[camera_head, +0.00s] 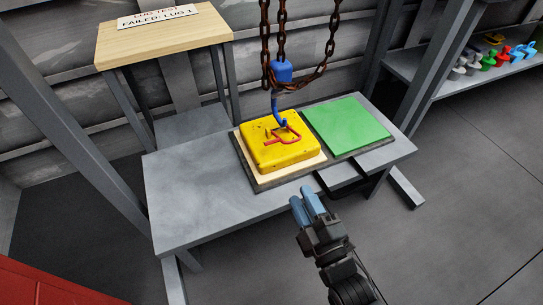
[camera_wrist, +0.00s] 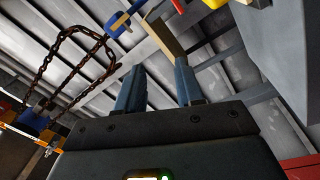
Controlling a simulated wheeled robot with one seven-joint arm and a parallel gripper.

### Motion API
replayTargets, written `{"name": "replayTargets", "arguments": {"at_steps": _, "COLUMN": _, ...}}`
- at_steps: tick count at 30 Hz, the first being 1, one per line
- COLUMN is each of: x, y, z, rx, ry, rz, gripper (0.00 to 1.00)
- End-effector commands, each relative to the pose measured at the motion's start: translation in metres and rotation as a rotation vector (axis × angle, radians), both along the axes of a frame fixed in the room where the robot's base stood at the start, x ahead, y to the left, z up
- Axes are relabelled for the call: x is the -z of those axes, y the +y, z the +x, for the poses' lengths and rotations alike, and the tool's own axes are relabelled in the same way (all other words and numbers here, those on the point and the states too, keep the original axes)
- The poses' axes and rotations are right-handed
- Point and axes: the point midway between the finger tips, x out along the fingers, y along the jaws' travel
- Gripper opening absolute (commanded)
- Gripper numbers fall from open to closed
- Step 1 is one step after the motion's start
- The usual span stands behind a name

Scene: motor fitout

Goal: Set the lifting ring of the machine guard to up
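The yellow machine guard (camera_head: 262,155) sits on a pale board on the grey table. Its red lifting ring (camera_head: 297,136) appears to lie down across the top face; its exact tilt is hard to tell. A blue hook (camera_head: 281,113) hangs from rusty chains just above the ring; whether they touch is unclear. My gripper (camera_head: 304,193) is in front of the table edge, apart from the guard. In the wrist view its blue fingers (camera_wrist: 158,82) stand apart with nothing between them. Small parts of red and yellow show at the top there.
A green panel (camera_head: 350,127) lies right of the guard. The grey table (camera_head: 195,190) is bare at left. The chains (camera_head: 323,60) hang low above the guard. A wooden stand with a sign (camera_head: 157,16) is at back left. A shelf with coloured parts (camera_head: 440,70) is at right.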

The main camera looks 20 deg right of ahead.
Motion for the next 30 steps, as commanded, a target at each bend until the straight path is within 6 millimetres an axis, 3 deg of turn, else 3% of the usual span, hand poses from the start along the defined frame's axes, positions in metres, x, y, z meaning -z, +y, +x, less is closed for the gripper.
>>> {"name": "replayTargets", "arguments": {"at_steps": 1, "x": 0.024, "y": -0.003, "z": 0.029, "rx": 0.006, "ry": -0.029, "rz": -0.071, "gripper": 0.37}}
{"name": "replayTargets", "arguments": {"at_steps": 3, "x": 0.038, "y": -0.006, "z": 0.06, "rx": 0.017, "ry": -0.056, "rz": -0.172, "gripper": 0.37}}
{"name": "replayTargets", "arguments": {"at_steps": 9, "x": 0.054, "y": -0.015, "z": 0.125, "rx": 0.049, "ry": -0.115, "rz": -0.392, "gripper": 0.37}}
{"name": "replayTargets", "arguments": {"at_steps": 16, "x": 0.055, "y": -0.02, "z": 0.151, "rx": 0.066, "ry": -0.137, "rz": -0.481, "gripper": 0.37}}
{"name": "replayTargets", "arguments": {"at_steps": 30, "x": 0.04, "y": -0.019, "z": 0.212, "rx": 0.064, "ry": -0.138, "rz": -0.484, "gripper": 0.37}}
